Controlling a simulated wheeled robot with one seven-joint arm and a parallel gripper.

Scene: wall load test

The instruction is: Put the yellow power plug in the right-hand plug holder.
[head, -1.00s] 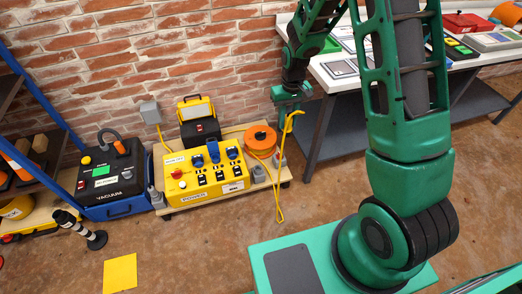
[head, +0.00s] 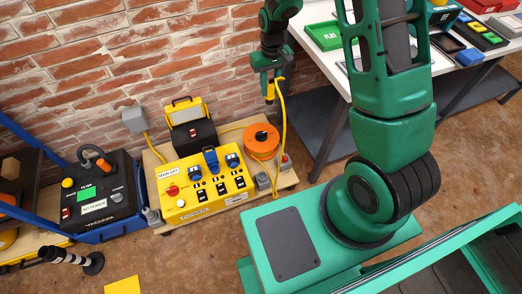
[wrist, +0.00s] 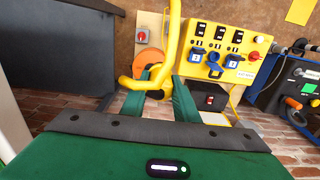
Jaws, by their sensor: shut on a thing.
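My gripper (head: 269,76) is shut on the yellow power plug (head: 270,91). The plug hangs in the air above the orange cable reel, with its yellow cable looping down to the right. In the wrist view, the fingers (wrist: 160,92) close around the yellow plug (wrist: 136,83), and the cable rises past them. A small grey block (head: 262,181), possibly the right-hand plug holder, stands just right of the yellow power box (head: 203,181). A similar grey piece (head: 152,215) stands at the box's left. I cannot see clearly into either. The plug is apart from both.
The orange reel (head: 261,139) and a grey box with a red knob (head: 286,161) share the low wooden cart. A black case with an open yellow lid (head: 188,116) stands behind the power box. The blue-black vacuum (head: 104,198) is left; a white workbench (head: 325,62) is right.

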